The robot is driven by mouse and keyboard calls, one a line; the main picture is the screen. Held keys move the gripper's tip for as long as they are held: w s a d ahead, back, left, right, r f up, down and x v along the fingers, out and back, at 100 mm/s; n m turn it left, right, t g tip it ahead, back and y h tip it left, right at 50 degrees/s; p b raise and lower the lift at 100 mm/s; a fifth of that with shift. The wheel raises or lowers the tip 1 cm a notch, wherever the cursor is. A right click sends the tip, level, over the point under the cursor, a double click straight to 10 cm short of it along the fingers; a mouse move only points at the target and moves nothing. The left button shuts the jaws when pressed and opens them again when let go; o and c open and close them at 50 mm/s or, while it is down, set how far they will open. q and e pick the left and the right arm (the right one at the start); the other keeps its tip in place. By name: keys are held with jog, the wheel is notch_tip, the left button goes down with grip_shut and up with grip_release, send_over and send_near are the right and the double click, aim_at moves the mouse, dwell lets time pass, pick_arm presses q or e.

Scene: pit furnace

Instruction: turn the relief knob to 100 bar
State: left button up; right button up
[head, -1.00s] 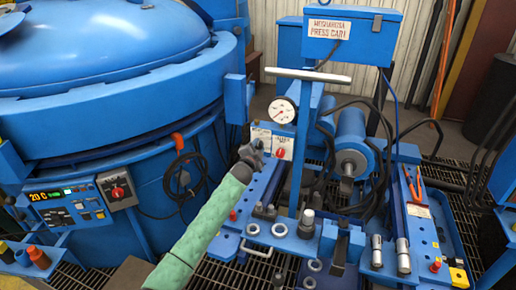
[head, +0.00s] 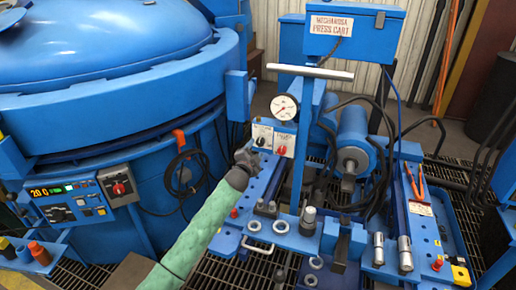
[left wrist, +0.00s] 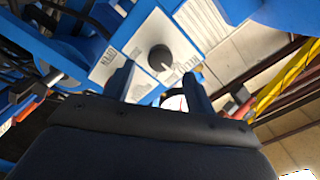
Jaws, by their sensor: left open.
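A small panel with white plates carries a dark round knob (head: 261,141) and a red knob (head: 282,150), below a round white gauge (head: 284,107). Their labels are too small to read surely. In the left wrist view a dark knob (left wrist: 160,58) with a light pointer mark sits on a white plate, ahead of my fingertips and apart from them. My left gripper (head: 246,157) is open and empty, just left of and below the panel; its two fingers (left wrist: 159,74) frame the knob from below. Part of the gauge face (left wrist: 174,102) shows between them. My right gripper is not in view.
The cart deck (head: 285,235) holds several metal fittings. The large blue furnace (head: 110,100) with a control box (head: 120,187) and a black coiled cable (head: 185,172) is on the left.

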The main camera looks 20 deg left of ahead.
pick_arm(q)
jog(key=s, duration=0.2)
jog(key=shift+s, duration=0.35)
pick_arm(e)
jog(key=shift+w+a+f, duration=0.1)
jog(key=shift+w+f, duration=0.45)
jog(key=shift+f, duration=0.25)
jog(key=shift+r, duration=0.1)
